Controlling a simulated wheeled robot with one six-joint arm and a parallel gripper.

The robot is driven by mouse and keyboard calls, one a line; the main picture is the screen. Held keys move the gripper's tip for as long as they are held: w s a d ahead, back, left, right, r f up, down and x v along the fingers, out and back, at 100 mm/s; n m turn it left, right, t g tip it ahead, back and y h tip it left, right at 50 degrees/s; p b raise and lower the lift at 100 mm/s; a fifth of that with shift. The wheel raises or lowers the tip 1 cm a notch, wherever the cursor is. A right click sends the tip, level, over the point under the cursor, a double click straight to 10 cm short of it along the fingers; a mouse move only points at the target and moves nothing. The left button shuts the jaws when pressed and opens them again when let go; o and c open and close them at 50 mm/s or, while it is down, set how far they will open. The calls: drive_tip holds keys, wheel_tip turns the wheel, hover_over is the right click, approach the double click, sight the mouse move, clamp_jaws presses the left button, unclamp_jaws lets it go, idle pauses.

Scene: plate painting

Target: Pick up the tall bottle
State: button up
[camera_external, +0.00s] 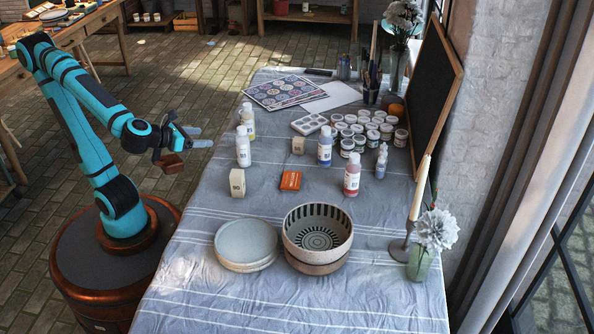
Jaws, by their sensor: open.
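Several bottles stand upright on the cloth-covered table. A white bottle (243,148) at the left edge looks about as tall as any. A second pale bottle (248,122) stands just behind it. A blue-filled bottle (325,147) and a red-filled bottle (352,176) stand farther right, and a smaller blue bottle (381,162) beyond them. I cannot tell for sure which one is the tall bottle. My gripper (204,138) is open and empty. In the picture it is left of the white bottle, apart from it, by the table's left edge.
Small blocks (237,183) and an orange box (291,181) lie near the bottles. Paint jars (359,143) crowd the back right. The cloth between blocks and plates is mostly clear.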

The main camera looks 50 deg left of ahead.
sight(237, 137)
drive_tip(key=shift+x, duration=8.45)
drive_tip(key=shift+s+d, duration=0.1)
drive_tip(key=shift+c, duration=0.4)
clamp_jaws()
